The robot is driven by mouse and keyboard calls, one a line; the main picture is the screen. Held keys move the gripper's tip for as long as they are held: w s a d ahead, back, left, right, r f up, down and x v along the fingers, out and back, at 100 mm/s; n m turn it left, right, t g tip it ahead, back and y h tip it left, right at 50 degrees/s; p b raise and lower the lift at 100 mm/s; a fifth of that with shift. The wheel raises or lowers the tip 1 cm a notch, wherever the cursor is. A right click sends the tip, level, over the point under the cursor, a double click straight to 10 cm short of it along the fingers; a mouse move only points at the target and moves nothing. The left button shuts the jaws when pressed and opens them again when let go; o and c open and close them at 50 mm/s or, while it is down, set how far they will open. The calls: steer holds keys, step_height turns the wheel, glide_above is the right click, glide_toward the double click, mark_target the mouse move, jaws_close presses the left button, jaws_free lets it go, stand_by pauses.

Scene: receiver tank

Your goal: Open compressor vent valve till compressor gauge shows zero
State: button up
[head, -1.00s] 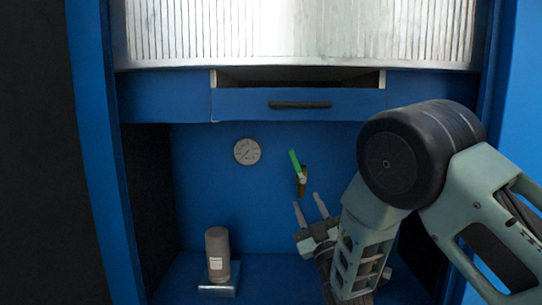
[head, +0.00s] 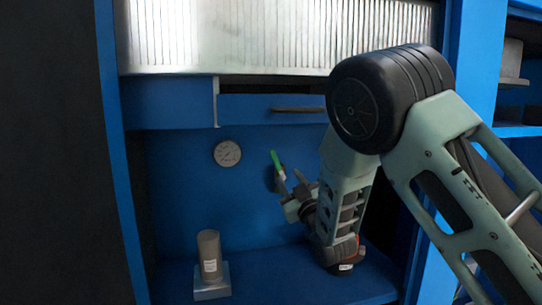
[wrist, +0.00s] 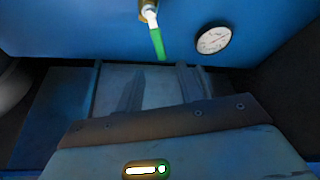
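The vent valve is a green lever handle (head: 276,161) on a brass body, mounted on the blue back panel. In the wrist view the green handle (wrist: 158,42) hangs from its pale stem at the top. The round white gauge (head: 227,153) is on the same panel, left of the valve; it also shows in the wrist view (wrist: 214,40). Its needle reading is too small to tell. My gripper (head: 289,181) is just below and right of the handle. In the wrist view its two fingers (wrist: 159,80) are spread apart with nothing between them, short of the handle.
A grey cylinder (head: 209,255) stands on a small metal block (head: 212,284) at the lower left of the cabinet. A blue drawer (head: 250,109) with a dark handle juts out above the gauge. Cabinet walls stand on both sides.

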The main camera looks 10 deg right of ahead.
mark_target(276, 159)
steer(key=x, duration=1.3)
steer(key=shift+p, duration=0.3)
steer(key=shift+f, duration=0.1)
steer(key=shift+c, duration=0.4)
jaws_close()
